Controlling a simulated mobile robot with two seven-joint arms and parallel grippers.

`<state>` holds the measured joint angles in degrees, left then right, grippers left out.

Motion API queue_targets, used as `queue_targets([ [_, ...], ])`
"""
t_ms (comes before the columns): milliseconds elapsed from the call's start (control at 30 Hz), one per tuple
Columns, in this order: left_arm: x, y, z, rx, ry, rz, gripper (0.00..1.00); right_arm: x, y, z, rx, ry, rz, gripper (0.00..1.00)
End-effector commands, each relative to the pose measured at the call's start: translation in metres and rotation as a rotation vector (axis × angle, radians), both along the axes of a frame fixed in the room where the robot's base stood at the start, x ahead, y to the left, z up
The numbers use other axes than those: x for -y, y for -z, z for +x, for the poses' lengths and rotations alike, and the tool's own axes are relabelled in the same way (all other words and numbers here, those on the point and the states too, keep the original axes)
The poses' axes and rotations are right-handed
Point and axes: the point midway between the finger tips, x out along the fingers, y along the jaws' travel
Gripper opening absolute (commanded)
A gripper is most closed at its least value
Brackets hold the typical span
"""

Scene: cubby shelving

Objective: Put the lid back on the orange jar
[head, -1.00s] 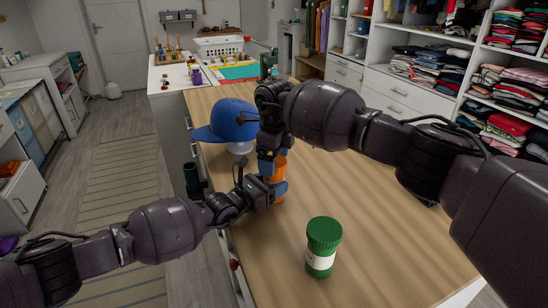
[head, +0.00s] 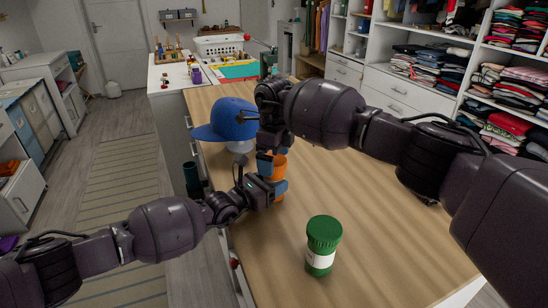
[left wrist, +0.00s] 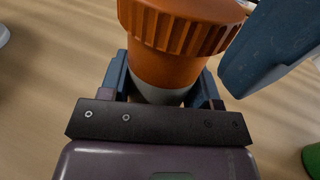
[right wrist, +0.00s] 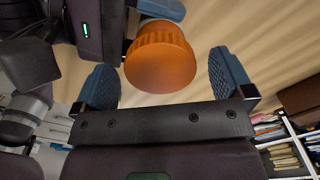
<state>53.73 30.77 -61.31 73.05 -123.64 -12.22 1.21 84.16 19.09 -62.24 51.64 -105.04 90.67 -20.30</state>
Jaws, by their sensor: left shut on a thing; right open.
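The orange jar (head: 279,172) stands upright at the table's left edge, partly hidden by my grippers. My left gripper (head: 279,187) is shut around its body, which also shows in the left wrist view (left wrist: 165,70). The ribbed orange lid (left wrist: 180,25) sits on top of the jar; how tightly cannot be told. My right gripper (right wrist: 163,78) is open, with the lid (right wrist: 160,62) showing in the gap between its fingers. One right finger shows close beside the lid in the left wrist view.
A green lidded jar (head: 322,245) stands nearer on the table (head: 400,235). A blue cap (head: 233,120) on a stand is just behind the grippers. The right side of the table is clear. Shelves with folded clothes (head: 418,62) line the right.

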Motion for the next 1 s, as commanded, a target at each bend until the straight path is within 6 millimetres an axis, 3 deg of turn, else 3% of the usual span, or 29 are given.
queue_targets([
  [167, 0.000, 0.000, 0.000, -0.001, 0.000, 0.001, 0.00, 0.000, -0.017, 0.001, 0.004, 0.001, 0.000, 0.99],
  [633, 0.000, 0.000, 0.000, -0.001, 0.000, 0.001, 0.00, 0.000, -0.100, 0.000, 0.003, 0.000, 0.000, 0.99],
  [800, 0.000, 0.000, 0.000, 0.000, 0.000, 0.000, 0.00, 0.000, -0.115, 0.000, 0.002, 0.000, -0.001, 0.99],
  [1000, 0.000, 0.000, 0.000, 0.000, 0.000, 0.000, 0.00, 0.000, -0.120, 0.000, 0.000, 0.000, 0.000, 0.99],
])
